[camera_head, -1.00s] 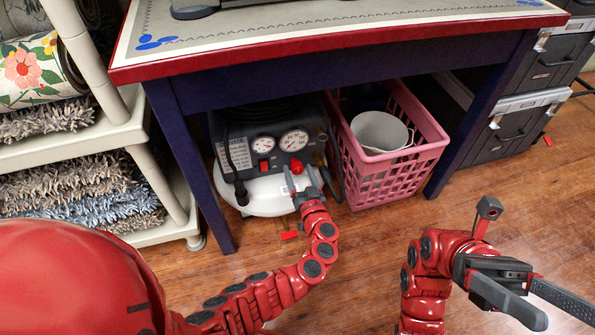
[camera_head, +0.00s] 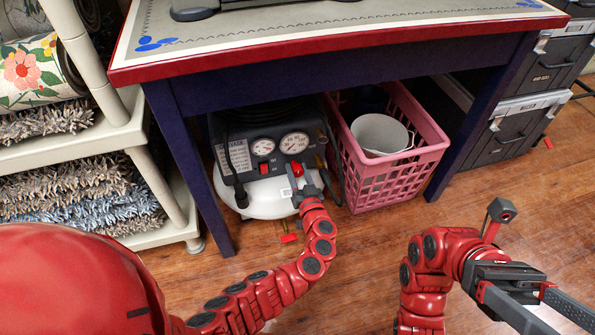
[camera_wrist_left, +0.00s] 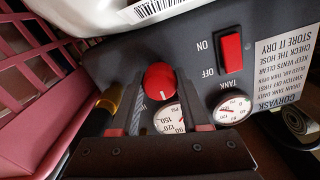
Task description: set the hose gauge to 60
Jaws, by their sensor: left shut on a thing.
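A dark compressor panel (camera_head: 236,163) on a white tank stands under the table. Its right-hand dial, the hose gauge (camera_head: 293,142), sits above a red knob (camera_head: 297,168). In the left wrist view the hose gauge (camera_wrist_left: 170,118) is partly hidden by my fingers, and I cannot read its needle. My left gripper (camera_head: 299,180) is shut on the red knob (camera_wrist_left: 160,79), with one finger on each side. The other dial, the tank gauge (camera_wrist_left: 232,107), is beside it. My right gripper (camera_head: 548,312) is open and empty at the lower right, away from the compressor.
The table (camera_head: 340,62) overhangs the compressor, with a dark leg (camera_head: 188,165) to its left. A pink basket (camera_head: 428,153) holding a white bucket (camera_head: 380,134) stands close on the right. A red rocker switch (camera_wrist_left: 231,52) is near the knob. Wooden floor in front is open.

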